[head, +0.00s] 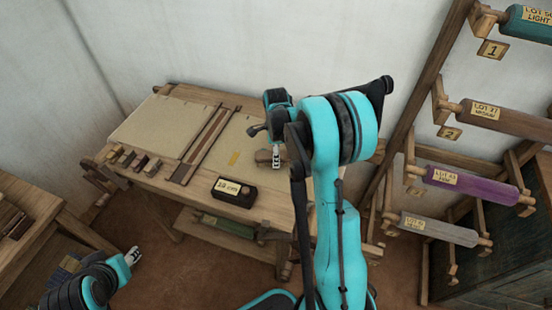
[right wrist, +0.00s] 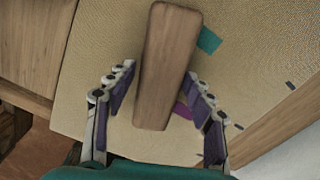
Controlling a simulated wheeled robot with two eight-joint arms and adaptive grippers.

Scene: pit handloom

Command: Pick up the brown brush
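The brown brush (right wrist: 166,65) is a long wooden block lying on cream cloth in the right wrist view. In the head view part of the brush (head: 263,156) shows on the loom's right side, partly covered by my right gripper (head: 276,157). In the right wrist view my right gripper (right wrist: 159,76) is open, with one finger on each side of the brush. Small gaps show between the fingers and the brush; its underside is hidden. My left gripper (head: 132,256) is at the lower left of the head view, away from the brush, too small to read.
The wooden loom table (head: 169,184) holds cream cloth (head: 150,127), several small blocks (head: 139,163) and a dark box with a label (head: 235,192). A rack with colored rolls (head: 471,187) stands at the right. Teal (right wrist: 208,41) and purple (right wrist: 181,110) patches lie beside the brush.

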